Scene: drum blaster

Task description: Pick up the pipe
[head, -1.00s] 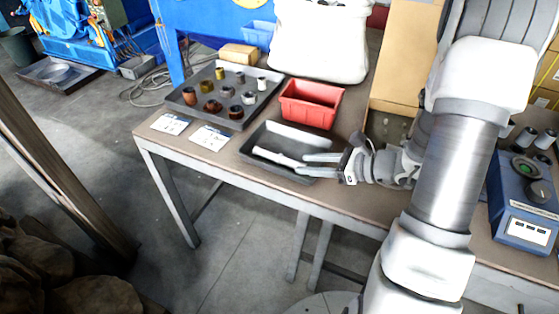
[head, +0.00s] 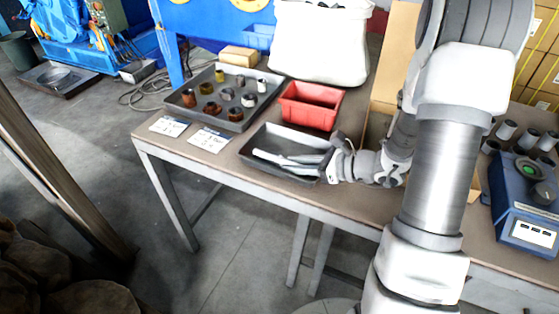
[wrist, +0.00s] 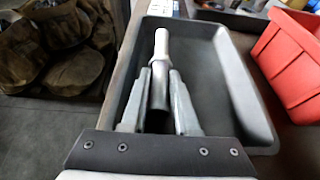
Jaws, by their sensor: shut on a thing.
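In the head view the pipe (head: 268,157) shows at the left of the tray (head: 284,131), pointing out from my fingers. My gripper (head: 296,163) reaches into the tray from the right. In the wrist view my gripper (wrist: 160,85) has one finger on each side of the pipe and is shut on it. I cannot tell whether the pipe is lifted off the tray's floor.
A red bin (head: 310,105) stands just behind the tray. A larger tray (head: 240,122) with several short fittings lies at the back left, with two paper cards (head: 208,139) in front. A blue machine (head: 524,205) stands at the right. The table's front edge is close to the tray.

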